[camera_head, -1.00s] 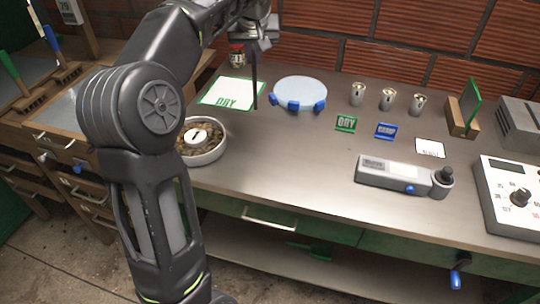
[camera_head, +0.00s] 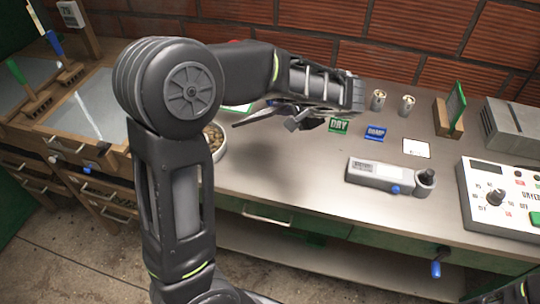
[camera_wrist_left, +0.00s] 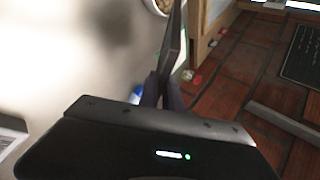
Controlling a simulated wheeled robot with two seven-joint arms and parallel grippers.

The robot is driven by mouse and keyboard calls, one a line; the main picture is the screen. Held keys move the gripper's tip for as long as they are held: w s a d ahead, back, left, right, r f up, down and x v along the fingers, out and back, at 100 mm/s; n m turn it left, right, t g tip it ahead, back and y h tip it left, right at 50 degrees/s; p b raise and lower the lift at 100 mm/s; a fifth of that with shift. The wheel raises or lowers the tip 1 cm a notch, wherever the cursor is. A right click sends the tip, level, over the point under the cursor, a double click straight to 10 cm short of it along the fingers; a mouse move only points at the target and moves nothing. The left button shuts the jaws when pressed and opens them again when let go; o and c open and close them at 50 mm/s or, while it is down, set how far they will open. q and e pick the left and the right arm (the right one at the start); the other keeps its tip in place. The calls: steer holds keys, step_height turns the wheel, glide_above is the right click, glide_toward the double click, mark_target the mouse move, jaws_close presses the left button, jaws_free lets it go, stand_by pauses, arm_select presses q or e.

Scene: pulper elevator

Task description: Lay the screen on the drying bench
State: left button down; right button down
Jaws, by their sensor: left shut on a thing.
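My left gripper (camera_head: 292,116) hangs over the steel table with its jaws toward the left. It is shut on a thin dark piece (camera_head: 254,116), seen nearly edge-on; I cannot tell its full outline or whether it is the screen. In the left wrist view the piece (camera_wrist_left: 173,40) rises from between the fingers (camera_wrist_left: 162,92). The wooden bench with grey panels (camera_head: 108,98), perhaps the drying bench, stands at the left, apart from the gripper. My arm hides the round pale disc seen earlier.
A bowl of beans (camera_head: 216,142) stands below the forearm. Green DRY (camera_head: 339,126) and blue DAMP (camera_head: 375,133) signs, metal cups (camera_head: 407,105), a grey meter (camera_head: 388,177) and a control box (camera_head: 500,195) are to the right.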

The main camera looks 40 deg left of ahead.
arm_select(q)
step_height(320, 180, down, 10)
steer(key=b, duration=0.7)
steer(key=c, duration=1.7)
jaws_free()
steer(key=shift+r, duration=0.1)
